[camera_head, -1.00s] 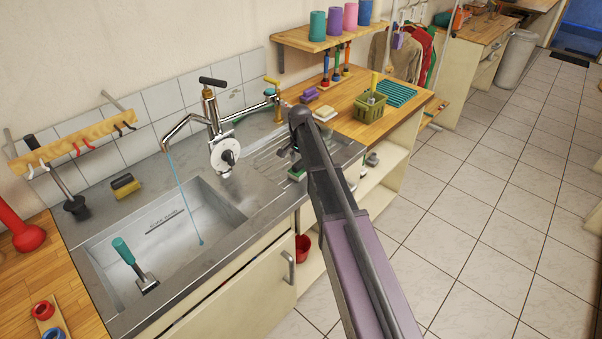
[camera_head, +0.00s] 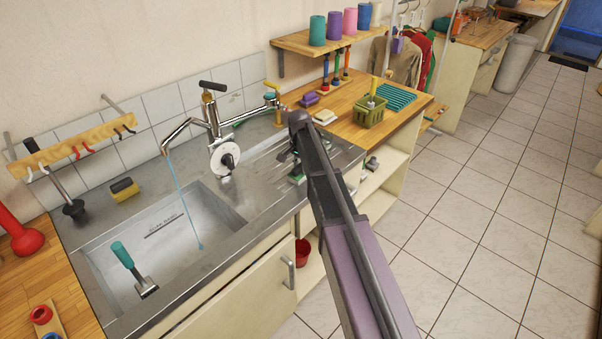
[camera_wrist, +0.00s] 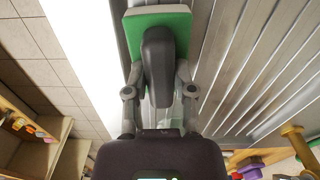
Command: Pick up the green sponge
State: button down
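The green sponge (camera_wrist: 183,21) shows at the top of the wrist view, with a pale layer along its edge. In the head view, a small green part of it (camera_head: 297,179) shows on the ribbed drainboard near the front edge, partly hidden by my arm. My gripper (camera_wrist: 158,95) reaches toward the sponge, and a dark finger part overlaps it in the wrist view. In the head view my gripper (camera_head: 289,160) is small and mostly behind my arm. I cannot tell whether the fingers are apart, shut, or touching the sponge.
The sink (camera_head: 165,240) lies to the left, with a tall faucet (camera_head: 212,130) behind it. A yellow-black sponge (camera_head: 125,189) rests on the sink's back rim. A soap bar (camera_head: 325,117) and green basket (camera_head: 370,111) stand on the wooden counter behind. Open floor lies to the right.

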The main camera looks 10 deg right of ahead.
jog(key=shift+r, duration=0.1)
dwell(0.4)
notch_tip(320, 180, up, 3)
jog(key=p, duration=0.3)
jog(key=s+r+p, duration=0.1)
jog(key=s+p, duration=0.1)
jog(key=s, duration=1.4)
jog(key=shift+d+r, duration=0.3)
jog(key=shift+r, duration=0.05)
